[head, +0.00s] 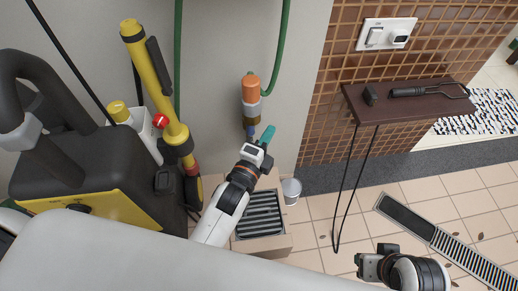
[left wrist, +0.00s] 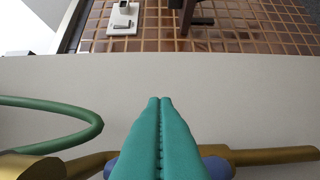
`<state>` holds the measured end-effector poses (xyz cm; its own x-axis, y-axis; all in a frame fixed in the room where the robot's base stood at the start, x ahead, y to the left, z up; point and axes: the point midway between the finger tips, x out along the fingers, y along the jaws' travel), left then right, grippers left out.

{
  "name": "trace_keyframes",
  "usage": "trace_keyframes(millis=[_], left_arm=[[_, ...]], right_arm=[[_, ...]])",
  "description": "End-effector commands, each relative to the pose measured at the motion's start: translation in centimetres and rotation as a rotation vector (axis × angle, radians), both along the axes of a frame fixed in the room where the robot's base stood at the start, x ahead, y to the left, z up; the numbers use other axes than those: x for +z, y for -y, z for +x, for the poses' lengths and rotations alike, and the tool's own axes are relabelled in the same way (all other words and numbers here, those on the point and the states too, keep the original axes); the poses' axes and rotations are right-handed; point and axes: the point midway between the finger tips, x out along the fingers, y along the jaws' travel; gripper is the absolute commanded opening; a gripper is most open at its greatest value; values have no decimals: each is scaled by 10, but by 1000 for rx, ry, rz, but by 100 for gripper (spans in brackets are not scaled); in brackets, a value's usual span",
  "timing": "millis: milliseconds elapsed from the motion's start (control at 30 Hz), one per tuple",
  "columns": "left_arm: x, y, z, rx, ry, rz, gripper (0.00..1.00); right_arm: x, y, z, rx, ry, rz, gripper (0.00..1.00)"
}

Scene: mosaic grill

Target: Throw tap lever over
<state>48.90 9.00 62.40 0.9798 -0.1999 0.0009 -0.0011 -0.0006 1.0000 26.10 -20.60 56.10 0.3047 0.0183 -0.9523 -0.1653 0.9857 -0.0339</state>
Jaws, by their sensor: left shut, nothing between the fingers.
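The tap is on the wall, below an orange hose connector (head: 251,88) with a pale collar. In the head view its small dark blue part (head: 251,128) shows just left of my left gripper (head: 268,134). The left gripper's teal fingers are closed together with nothing between them. In the left wrist view the shut fingers (left wrist: 160,100) stand in front of a brass pipe (left wrist: 275,155) and a blue part (left wrist: 219,167), hiding its middle. I cannot tell whether they touch it. My right gripper (head: 370,265) is low at the right, far from the tap; its fingers cannot be made out.
A green hose (head: 285,45) runs up from the connector. A yellow and black pressure washer (head: 90,165) stands at left. Below the tap are a slatted drain box (head: 240,245) and a metal cup (head: 291,190). A dark shelf (head: 415,103) with a wire tool juts out at right.

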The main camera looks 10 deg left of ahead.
Motion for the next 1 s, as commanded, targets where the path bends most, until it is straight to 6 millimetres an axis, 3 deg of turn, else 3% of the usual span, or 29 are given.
trace_keyframes(millis=[133,200,400,1000], left_arm=[[-2,3,28,0,1,2,0],[-2,-11,23,0,-1,5,0],[-1,-31,20,0,-1,1,0],[-1,-36,18,0,5,-18,0]], right_arm=[[-8,0,0,0,0,0,49],[-8,0,0,0,0,0,49],[-9,0,0,1,1,0,49],[-10,-1,2,1,13,2,49]])
